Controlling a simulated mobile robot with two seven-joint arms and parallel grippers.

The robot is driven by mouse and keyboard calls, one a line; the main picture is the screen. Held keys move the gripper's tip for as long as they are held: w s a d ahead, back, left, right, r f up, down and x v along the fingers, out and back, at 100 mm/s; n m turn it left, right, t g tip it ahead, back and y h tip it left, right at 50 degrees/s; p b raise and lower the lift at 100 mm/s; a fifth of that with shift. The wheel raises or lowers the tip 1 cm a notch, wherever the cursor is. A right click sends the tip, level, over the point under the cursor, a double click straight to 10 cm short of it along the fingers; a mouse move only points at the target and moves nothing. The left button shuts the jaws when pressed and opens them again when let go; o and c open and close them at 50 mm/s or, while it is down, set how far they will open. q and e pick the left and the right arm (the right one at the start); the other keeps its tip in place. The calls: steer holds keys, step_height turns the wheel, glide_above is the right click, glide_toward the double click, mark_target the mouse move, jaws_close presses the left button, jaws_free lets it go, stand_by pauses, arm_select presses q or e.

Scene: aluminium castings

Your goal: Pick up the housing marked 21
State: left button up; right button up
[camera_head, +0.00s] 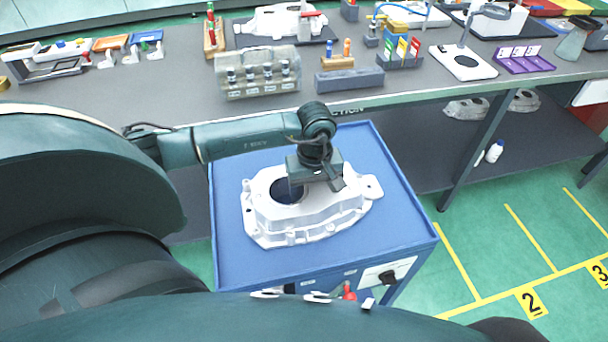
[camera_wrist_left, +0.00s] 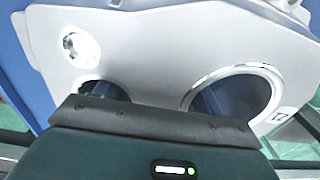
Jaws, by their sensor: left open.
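The housing (camera_head: 275,218) is a pale aluminium casting with a large round opening and a flanged edge. It lies on the blue cart top (camera_head: 233,262) in the head view. My left gripper (camera_head: 318,182) is open, pointing down just over the housing's far part. Whether its fingers touch the casting cannot be told; the wrist view hides the fingertips behind the dark gripper body.
A grey workbench (camera_head: 170,100) runs behind the cart, with a clear bottle case (camera_head: 257,73), a grey block (camera_head: 349,79) and a purple tray (camera_head: 524,60). More castings (camera_head: 467,108) lie on the lower shelf. Green floor (camera_head: 480,240) is open to the right.

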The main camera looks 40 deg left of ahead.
arm_select(q)
jaws_close()
stand_by(0.6)
steer(key=shift+w+r, duration=0.1)
steer(key=shift+r, duration=0.1)
